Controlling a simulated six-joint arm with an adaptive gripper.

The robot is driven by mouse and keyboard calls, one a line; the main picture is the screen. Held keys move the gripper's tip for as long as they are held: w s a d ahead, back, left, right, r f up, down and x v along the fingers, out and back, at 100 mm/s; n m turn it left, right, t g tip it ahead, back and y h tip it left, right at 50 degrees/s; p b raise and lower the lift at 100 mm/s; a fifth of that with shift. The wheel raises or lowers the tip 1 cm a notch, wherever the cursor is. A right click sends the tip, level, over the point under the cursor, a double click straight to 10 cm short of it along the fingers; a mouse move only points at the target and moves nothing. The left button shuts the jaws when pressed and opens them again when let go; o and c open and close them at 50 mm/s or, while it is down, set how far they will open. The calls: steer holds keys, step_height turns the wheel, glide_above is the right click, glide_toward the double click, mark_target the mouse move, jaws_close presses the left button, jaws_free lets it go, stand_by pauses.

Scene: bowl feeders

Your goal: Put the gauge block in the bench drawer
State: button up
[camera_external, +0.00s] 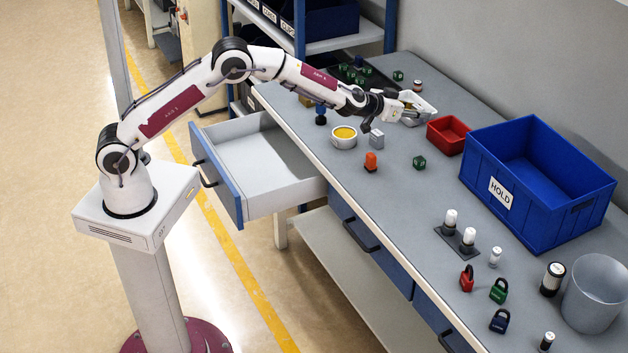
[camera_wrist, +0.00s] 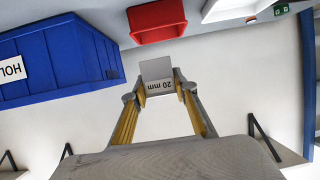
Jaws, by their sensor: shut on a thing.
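The gauge block (camera_wrist: 157,70) is a small grey block marked "20 mm", and it sits between my fingertips in the wrist view. My gripper, also in the wrist view (camera_wrist: 160,88), is shut on the block. The bench drawer (camera_external: 232,187) is pulled open at the left side of the bench, with a blue front and a pale inside. Its visible interior looks empty. The gripper and block are to the right of the drawer.
Near the gripper are a bowl of yellow contents (camera_external: 344,137), an orange piece (camera_external: 371,162) and a green piece (camera_external: 419,162). A red bin (camera_external: 448,135) and a blue HOLD bin (camera_external: 538,185) stand to the right. Padlocks and cylinders occupy the near bench.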

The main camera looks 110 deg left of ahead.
steer(key=s+a+r+m+t+h, duration=0.1)
steer(key=s+a+r, duration=0.1)
steer(key=s+a, duration=0.2)
steer(key=shift+s+a, duration=0.25)
steer(key=shift+a, duration=0.45)
steer(key=shift+s+a+m, duration=0.15)
steer(key=shift+s+m, duration=0.1)
steer(key=shift+m, duration=0.05)
steer(key=shift+s+a+t+h, duration=0.2)
steer(key=shift+s+t+h, duration=0.05)
steer(key=shift+t+h, duration=0.05)
steer(key=shift+s+a+m, duration=0.1)
steer(key=shift+s+m, duration=0.1)
steer(key=shift+m, duration=0.1)
